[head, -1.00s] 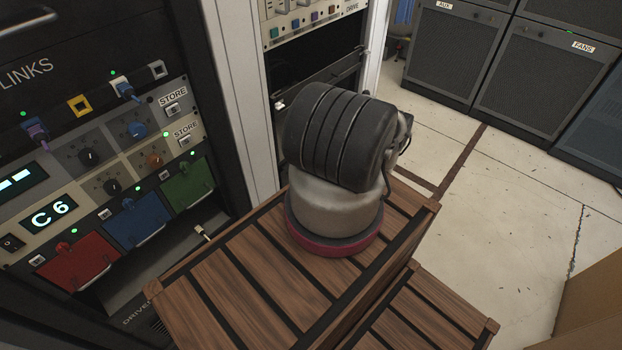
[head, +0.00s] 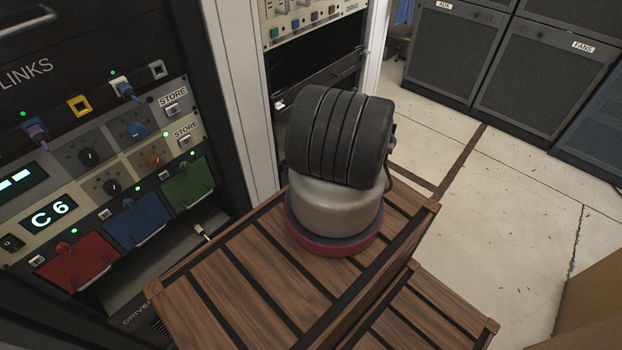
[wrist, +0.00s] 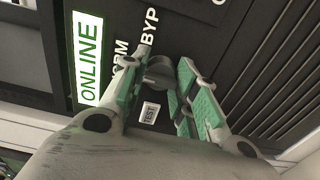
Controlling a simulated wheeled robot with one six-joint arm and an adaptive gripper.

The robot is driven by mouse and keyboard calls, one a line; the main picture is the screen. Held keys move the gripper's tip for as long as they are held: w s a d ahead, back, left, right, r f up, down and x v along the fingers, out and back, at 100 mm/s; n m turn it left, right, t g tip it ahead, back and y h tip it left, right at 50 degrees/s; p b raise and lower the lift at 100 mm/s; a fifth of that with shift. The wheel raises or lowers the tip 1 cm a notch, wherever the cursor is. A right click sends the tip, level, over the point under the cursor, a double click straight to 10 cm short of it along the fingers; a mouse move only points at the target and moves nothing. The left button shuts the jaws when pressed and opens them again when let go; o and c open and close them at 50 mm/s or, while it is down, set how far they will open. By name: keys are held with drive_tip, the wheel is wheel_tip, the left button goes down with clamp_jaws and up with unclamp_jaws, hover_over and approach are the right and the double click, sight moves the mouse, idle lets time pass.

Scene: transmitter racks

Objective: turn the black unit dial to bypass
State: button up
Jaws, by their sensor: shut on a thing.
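In the wrist view, a dark dial (wrist: 159,72) sits on a black panel, between the fingertips of my gripper (wrist: 164,66). The green-padded fingers are closed on its sides. The label BYP (wrist: 149,27) is just above the dial, and a partly covered label ending in "RM" (wrist: 120,58) is to its left. A lit display (wrist: 89,58) reads ONLINE. I cannot make out where the dial's pointer stands. The head view shows neither my gripper nor this dial.
In the head view, a rack panel with several knobs (head: 85,156) stands at left. Dark cabinets (head: 535,75) stand behind clear floor.

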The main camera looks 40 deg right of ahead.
drive_tip(key=shift+m, duration=0.4)
drive_tip(key=m, duration=1.1)
drive_tip(key=shift+m, duration=0.3)
idle(0.4)
drive_tip(key=o, duration=1)
drive_tip(key=shift+o, duration=0.2)
drive_tip(key=s, duration=1.2)
drive_tip(key=shift+d, duration=0.45)
